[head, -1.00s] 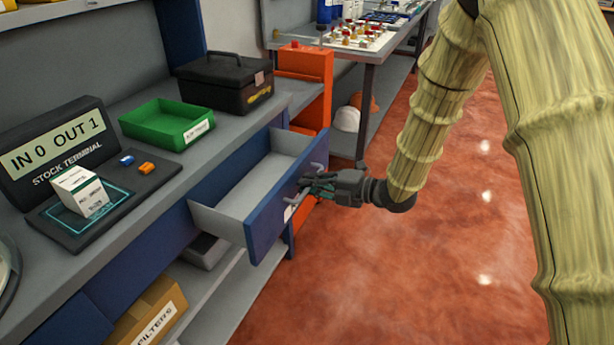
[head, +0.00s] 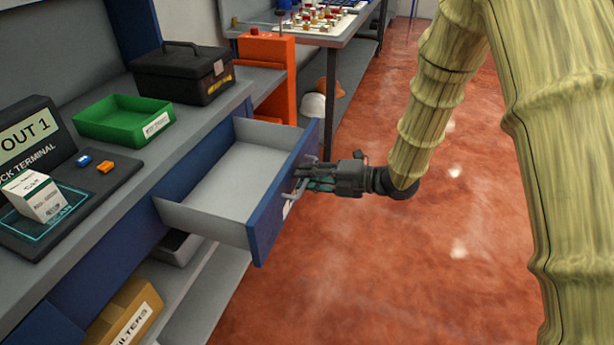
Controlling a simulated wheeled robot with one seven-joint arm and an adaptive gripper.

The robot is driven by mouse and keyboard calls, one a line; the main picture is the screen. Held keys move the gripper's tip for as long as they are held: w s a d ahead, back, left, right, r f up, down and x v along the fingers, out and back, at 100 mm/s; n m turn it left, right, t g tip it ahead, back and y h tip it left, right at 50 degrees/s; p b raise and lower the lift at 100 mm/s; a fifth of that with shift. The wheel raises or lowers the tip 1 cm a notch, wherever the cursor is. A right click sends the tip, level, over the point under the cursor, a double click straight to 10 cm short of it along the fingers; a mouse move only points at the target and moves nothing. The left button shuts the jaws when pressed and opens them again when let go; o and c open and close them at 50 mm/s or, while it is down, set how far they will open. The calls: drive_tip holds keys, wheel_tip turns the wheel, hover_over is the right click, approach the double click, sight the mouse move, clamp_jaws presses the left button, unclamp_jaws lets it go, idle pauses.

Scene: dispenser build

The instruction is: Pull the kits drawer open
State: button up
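The drawer (head: 262,222) with a blue front stands pulled well out from under the grey workbench. Its grey inside (head: 225,180) looks empty. A label on the drawer front is mostly hidden, so I cannot read it. My gripper (head: 306,180) is at the drawer's metal handle (head: 297,192), on the outer side of the front. Its fingers appear closed around the handle, though the contact is small in view.
On the bench are a green tray (head: 100,128), a black toolbox (head: 182,85), a stock terminal (head: 30,140) and a small white box (head: 35,195). An orange cabinet (head: 272,70) stands beyond the drawer. A filters box (head: 125,312) is below. Red floor at right is clear.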

idle(0.3)
drive_tip(key=v, duration=1.2)
wheel_tip(320, 180, down, 18)
drive_tip(key=s+d+m+t+h, duration=0.3)
drive_tip(key=m+h, duration=0.2)
drive_tip(key=m, duration=0.8)
drive_tip(key=s+d+f+m+g+h, duration=0.1)
drive_tip(key=s+d+f+m+h, duration=0.15)
drive_tip(key=s+f+m, duration=0.35)
drive_tip(key=s+d+f+m+g+h, duration=0.1)
drive_tip(key=s+d+f+m+h, duration=0.15)
drive_tip(key=s+f+m, duration=0.4)
drive_tip(key=s+d+f+m+g+h, duration=0.25)
drive_tip(key=s+f+m, duration=0.2)
drive_tip(key=s, duration=0.55)
drive_tip(key=s+d+f+m+g+h, duration=0.25)
drive_tip(key=s+f, duration=0.25)
drive_tip(key=s, duration=0.5)
drive_tip(key=shift+g, duration=0.4)
drive_tip(key=r+p, duration=0.8)
drive_tip(key=s+r+p, duration=0.1)
drive_tip(key=r+p, duration=0.3)
drive_tip(key=shift+a+r+p, duration=0.3)
drive_tip(key=shift+a+p, duration=0.05)
